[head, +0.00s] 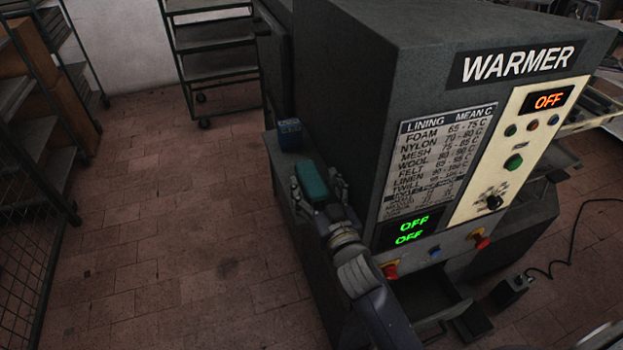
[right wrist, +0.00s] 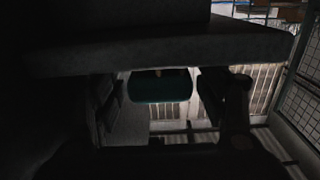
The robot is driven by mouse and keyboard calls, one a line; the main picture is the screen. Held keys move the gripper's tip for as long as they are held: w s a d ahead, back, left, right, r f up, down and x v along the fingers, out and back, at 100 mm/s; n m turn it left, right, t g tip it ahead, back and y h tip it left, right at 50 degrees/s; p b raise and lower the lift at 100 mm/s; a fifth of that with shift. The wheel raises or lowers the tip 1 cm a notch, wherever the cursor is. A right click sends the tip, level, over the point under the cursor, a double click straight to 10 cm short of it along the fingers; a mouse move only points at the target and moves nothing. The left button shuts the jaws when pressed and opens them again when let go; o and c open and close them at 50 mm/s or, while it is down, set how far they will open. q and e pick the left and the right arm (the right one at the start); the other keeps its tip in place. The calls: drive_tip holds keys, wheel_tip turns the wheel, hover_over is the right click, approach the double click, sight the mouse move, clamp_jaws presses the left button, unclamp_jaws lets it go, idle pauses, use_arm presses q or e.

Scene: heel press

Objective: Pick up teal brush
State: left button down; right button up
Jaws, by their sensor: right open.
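The teal brush (head: 313,182) sits at the side ledge of the warmer machine in the head view. My right gripper (head: 318,188) is open, with one finger on each side of the brush. In the dark right wrist view the teal brush (right wrist: 160,87) shows between the two fingers, with a gap visible on the right side. Whether a finger touches it cannot be told. The underside of the brush is hidden. My left gripper is not in view.
A small blue box (head: 290,134) stands on the ledge behind the brush. The large dark warmer (head: 345,90) rises close on the right of my gripper, with red knobs low on its front. Shelf racks (head: 212,60) stand at the back, and open tiled floor (head: 180,230) lies left.

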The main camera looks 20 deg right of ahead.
sight(314, 182)
drive_tip(key=shift+w, duration=0.7)
drive_tip(key=shift+a, duration=0.1)
drive_tip(key=shift+s, duration=0.1)
drive_tip(key=shift+c, duration=0.6)
drive_tip(key=c, duration=1.1)
wheel_tip(314, 182, up, 10)
drive_tip(key=shift+f, duration=0.1)
